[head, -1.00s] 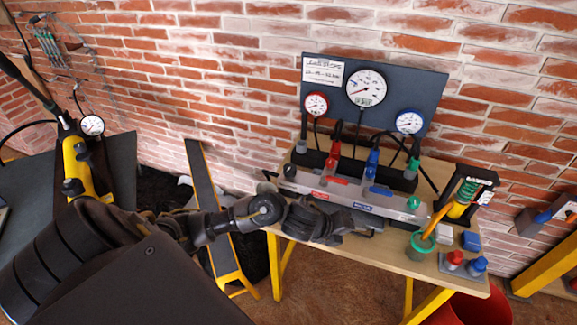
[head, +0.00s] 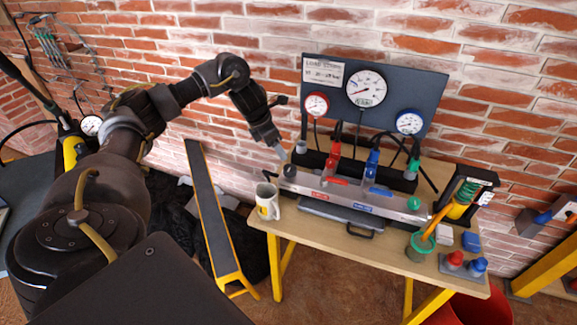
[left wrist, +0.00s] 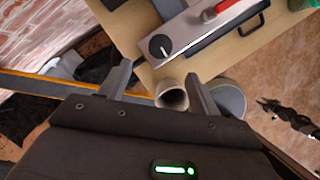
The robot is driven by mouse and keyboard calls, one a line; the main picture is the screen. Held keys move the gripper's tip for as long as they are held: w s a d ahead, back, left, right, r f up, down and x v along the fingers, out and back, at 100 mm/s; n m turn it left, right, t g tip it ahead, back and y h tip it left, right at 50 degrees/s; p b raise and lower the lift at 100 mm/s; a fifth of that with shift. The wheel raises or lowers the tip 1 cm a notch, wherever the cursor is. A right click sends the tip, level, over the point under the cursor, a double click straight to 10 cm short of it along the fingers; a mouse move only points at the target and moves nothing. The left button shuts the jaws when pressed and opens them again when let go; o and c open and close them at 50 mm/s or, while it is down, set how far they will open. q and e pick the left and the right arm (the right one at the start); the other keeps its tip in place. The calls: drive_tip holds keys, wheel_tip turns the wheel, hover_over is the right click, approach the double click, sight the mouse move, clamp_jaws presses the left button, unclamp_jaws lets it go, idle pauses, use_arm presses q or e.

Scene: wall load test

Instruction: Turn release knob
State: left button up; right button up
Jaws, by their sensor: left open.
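The silver valve block (head: 345,193) lies along the bench, with a dark round knob (head: 290,171) on its left end. In the left wrist view the knob (left wrist: 160,46) is black with a light mark, beyond my fingertips. My left gripper (head: 281,152) points down just above and left of the knob, apart from it.
A white mug (head: 267,201) stands at the bench's left end, close below the knob. A gauge panel (head: 372,90) stands behind the block, with red, blue and green fittings in front. A green cup (head: 420,246) and a spring device (head: 463,198) are at the right.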

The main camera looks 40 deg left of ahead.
sight(289, 167)
use_arm(q)
drive_tip(key=p+x, duration=0.1)
drive_tip(key=x, duration=0.9)
drive_tip(key=shift+w+f+p, duration=0.1)
drive_tip(key=shift+f+p, duration=0.1)
drive_tip(key=shift+p, duration=0.2)
drive_tip(key=c, duration=1)
